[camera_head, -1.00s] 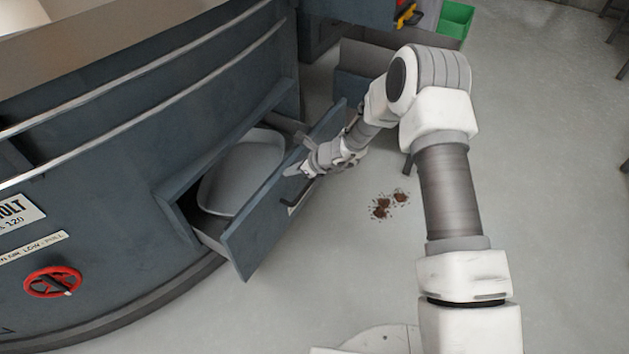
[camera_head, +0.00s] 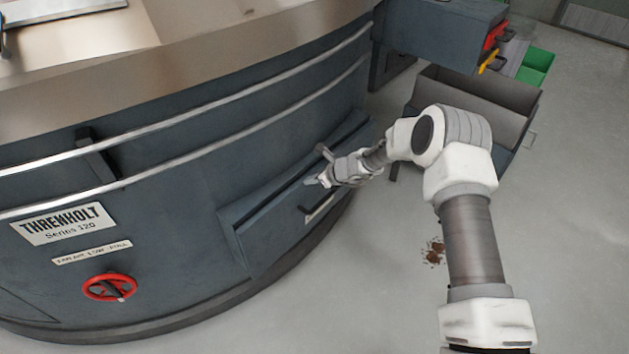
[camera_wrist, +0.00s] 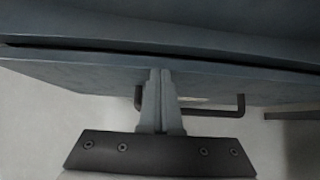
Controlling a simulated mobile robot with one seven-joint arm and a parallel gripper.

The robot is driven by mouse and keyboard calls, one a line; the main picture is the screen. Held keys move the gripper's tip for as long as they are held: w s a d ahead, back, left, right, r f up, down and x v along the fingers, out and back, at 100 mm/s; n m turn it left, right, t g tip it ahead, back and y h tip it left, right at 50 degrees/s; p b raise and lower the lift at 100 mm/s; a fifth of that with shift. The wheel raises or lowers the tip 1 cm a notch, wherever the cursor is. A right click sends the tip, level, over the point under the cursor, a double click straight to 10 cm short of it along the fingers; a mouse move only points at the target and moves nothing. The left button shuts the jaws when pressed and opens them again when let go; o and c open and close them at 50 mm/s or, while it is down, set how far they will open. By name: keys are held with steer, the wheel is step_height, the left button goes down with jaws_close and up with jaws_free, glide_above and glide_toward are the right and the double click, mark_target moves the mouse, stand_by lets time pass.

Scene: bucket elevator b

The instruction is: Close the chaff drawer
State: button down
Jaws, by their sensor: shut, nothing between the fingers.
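The chaff drawer (camera_head: 290,222) is a blue-grey drawer low in the curved side of the machine. In the head view its front stands nearly against the body, with a narrow dark gap along the top edge. In the wrist view the drawer front (camera_wrist: 80,72) shows the same thin gap, and the dark bar handle (camera_wrist: 215,112) hangs from it. My gripper (camera_head: 322,180) is at the upper part of the drawer front, beside the handle (camera_head: 320,208) and not around it. Its fingers (camera_wrist: 160,85) are together and empty, with the tips at the drawer front; contact is hard to tell.
The machine body (camera_head: 180,220) carries two rails and a red handwheel (camera_head: 110,287). An open grey bin (camera_head: 470,95) stands behind my arm, with a green bin (camera_head: 535,66) beyond. Brown debris (camera_head: 433,252) lies on the floor. The floor at right is clear.

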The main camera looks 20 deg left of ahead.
steer(key=shift+w+a, duration=0.15)
steer(key=shift+a, duration=0.35)
steer(key=shift+d, duration=0.1)
